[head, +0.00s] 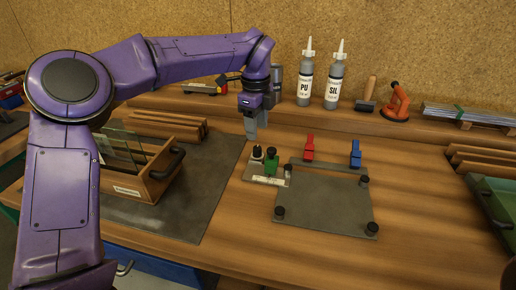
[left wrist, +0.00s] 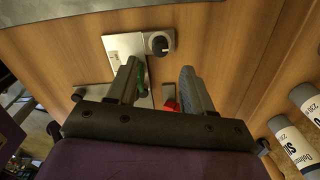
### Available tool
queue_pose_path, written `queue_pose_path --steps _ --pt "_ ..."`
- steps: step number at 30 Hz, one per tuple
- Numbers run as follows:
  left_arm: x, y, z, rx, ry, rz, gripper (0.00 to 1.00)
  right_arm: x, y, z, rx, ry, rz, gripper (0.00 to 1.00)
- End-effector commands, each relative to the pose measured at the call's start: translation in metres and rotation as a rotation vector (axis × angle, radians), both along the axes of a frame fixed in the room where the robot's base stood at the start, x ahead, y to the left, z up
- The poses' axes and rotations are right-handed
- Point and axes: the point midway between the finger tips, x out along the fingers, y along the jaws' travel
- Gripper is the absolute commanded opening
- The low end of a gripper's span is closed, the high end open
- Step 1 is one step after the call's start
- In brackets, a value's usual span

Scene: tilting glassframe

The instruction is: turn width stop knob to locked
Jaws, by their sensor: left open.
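A black round knob (head: 257,153) stands on a small light metal plate with a white label strip (head: 268,181). In the left wrist view the knob (left wrist: 160,43) shows from above, with a pale mark on its top. A green part (head: 271,162) sits beside it on the same plate. My left gripper (head: 253,134) points down just above the knob, apart from it. In the left wrist view its two fingers (left wrist: 160,66) are spread with nothing between them, and the knob lies beyond the fingertips. My right gripper is not in view.
A dark plate (head: 325,204) with black corner posts lies to the right, with red (head: 309,148) and blue (head: 355,153) clamps behind it. A wooden box (head: 150,186) holding glass stands left. Two bottles (head: 304,80) stand on the back ledge. The front right bench is clear.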

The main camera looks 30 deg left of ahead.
Motion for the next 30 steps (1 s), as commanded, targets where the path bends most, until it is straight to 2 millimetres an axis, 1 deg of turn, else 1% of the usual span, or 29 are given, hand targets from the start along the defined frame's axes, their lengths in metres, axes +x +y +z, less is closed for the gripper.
queue_pose_path --steps 1,3,6,9,13,19,20,21,23,24,30 --pt "0.000 0.000 -0.013 -0.001 0.005 0.000 0.51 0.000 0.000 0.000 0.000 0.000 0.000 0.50" --pt "0.000 0.000 -0.028 0.000 0.005 0.000 0.51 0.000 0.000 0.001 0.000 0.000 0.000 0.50" --pt "0.001 0.000 -0.047 0.000 0.004 0.000 0.51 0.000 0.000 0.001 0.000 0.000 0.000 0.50" --pt "0.002 0.000 -0.059 -0.001 0.002 0.000 0.51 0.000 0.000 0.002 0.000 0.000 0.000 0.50" --pt "0.002 0.000 -0.066 -0.001 0.002 0.000 0.51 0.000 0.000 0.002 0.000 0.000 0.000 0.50" --pt "0.003 -0.001 -0.066 -0.001 0.001 0.000 0.51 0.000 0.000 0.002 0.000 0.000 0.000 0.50" --pt "0.003 -0.001 -0.066 -0.001 0.001 0.000 0.45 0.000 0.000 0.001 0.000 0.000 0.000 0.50" --pt "0.003 -0.001 -0.066 -0.001 0.001 0.000 0.32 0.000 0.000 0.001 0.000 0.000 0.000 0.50" --pt "0.003 -0.001 -0.066 0.000 0.001 0.000 0.12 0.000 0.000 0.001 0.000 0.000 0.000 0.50" --pt "0.003 -0.001 -0.066 0.000 0.001 0.000 0.00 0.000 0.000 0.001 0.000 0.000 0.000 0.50" --pt "0.003 -0.001 -0.066 0.000 0.001 -0.004 0.00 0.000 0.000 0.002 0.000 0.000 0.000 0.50"
